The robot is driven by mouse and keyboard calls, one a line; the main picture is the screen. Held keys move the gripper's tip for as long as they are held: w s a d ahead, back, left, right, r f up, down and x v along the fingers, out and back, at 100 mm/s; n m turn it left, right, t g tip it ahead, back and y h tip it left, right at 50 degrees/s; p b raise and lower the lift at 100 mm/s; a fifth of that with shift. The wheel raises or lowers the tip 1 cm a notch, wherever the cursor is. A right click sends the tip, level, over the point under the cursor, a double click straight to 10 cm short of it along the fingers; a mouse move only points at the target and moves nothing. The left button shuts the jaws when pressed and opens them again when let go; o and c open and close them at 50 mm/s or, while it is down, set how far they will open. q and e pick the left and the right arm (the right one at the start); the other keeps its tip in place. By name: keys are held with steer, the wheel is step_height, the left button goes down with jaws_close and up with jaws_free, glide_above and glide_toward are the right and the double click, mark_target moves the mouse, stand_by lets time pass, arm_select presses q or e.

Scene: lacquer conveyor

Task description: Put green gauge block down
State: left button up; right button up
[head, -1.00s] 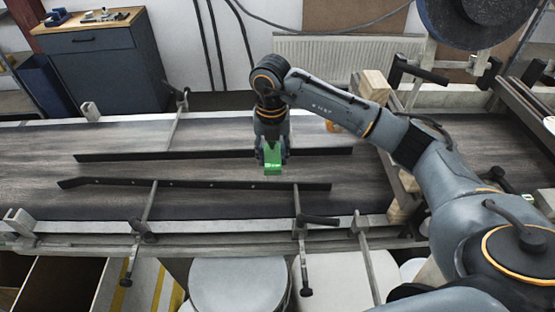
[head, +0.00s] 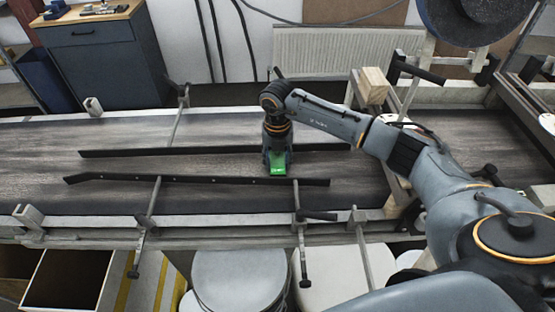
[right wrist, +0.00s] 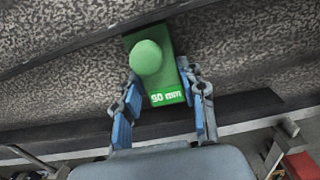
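The green gauge block (head: 277,169) is low over the dark conveyor belt (head: 215,168), between the two guide rails and close to the near one. Whether its underside touches the belt is hidden. My right gripper (head: 278,158) points down with its fingers on either side of the block. In the right wrist view the green block (right wrist: 160,80) shows a round green knob and white lettering. It sits at the blue-padded fingertips (right wrist: 162,92), which look closed on its sides. My left gripper is out of view.
The far guide rail (head: 200,152) and near guide rail (head: 200,180) run along the belt. Clamp posts (head: 298,205) stand at the near edge. A wooden block (head: 373,85) sits at the back right. The belt to the left is clear.

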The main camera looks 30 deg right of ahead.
mark_target(277, 163)
steer(key=o, duration=0.4)
steer(key=shift+r, duration=0.65)
step_height(277, 163, up, 11)
steer(key=b, duration=0.3)
